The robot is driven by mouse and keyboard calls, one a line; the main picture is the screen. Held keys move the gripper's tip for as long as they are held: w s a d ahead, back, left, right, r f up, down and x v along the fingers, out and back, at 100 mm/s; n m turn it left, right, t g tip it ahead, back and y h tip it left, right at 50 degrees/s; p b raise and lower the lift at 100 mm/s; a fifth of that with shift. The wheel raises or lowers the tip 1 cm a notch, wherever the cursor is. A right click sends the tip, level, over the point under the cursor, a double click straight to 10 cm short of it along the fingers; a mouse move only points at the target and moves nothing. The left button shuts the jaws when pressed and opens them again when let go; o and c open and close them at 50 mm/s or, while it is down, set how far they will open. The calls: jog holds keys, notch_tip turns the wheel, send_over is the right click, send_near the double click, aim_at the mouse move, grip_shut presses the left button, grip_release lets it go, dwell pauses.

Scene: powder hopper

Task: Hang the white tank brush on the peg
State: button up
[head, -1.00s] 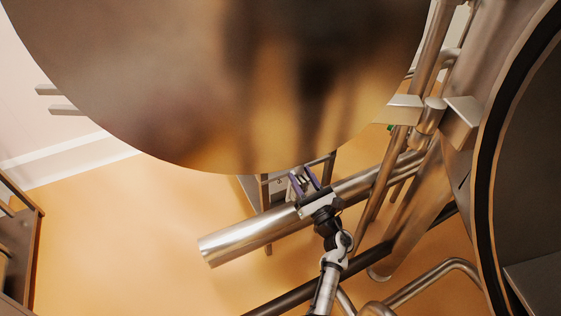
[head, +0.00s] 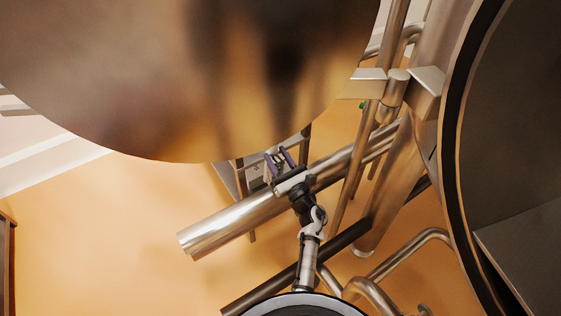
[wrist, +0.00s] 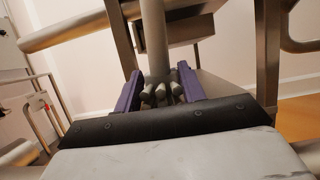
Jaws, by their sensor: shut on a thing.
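My gripper (head: 279,157) is in the middle of the head view, just below the lower edge of a large metal disc-like surface. In the wrist view its two purple fingers (wrist: 158,82) are shut on a pale grey-white rod with several short stubby ends near the gripper. I take this to be the white tank brush (wrist: 153,40); it runs up out of the top of the wrist picture, so its far end is hidden. In the head view the brush is too small or hidden to make out. I cannot pick out the peg in either view.
The large metal surface (head: 190,80) hides much of the upper head view. A thick metal pipe (head: 225,225) passes close to my gripper. More pipes (head: 400,265) and a big round black-rimmed opening (head: 455,140) are at right. Open orange floor (head: 110,230) lies at left.

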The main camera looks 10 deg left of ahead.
aim_at(269, 150)
jog(key=shift+w+a+f+b, duration=0.1)
jog(key=shift+w+a+b, duration=0.2)
jog(key=shift+w+a, duration=1.15)
jog(key=shift+a, duration=0.05)
jog(key=shift+c, duration=0.5)
jog(key=shift+w+a+f+b, duration=0.3)
jog(key=shift+a+f+b, duration=0.1)
jog(key=shift+b, duration=0.45)
grip_shut()
jog(key=shift+w+b, duration=0.2)
jog(key=shift+b, duration=0.35)
jog(key=shift+f, duration=0.1)
jog(key=o, duration=1.4)
grip_release()
jog(key=shift+a, duration=0.1)
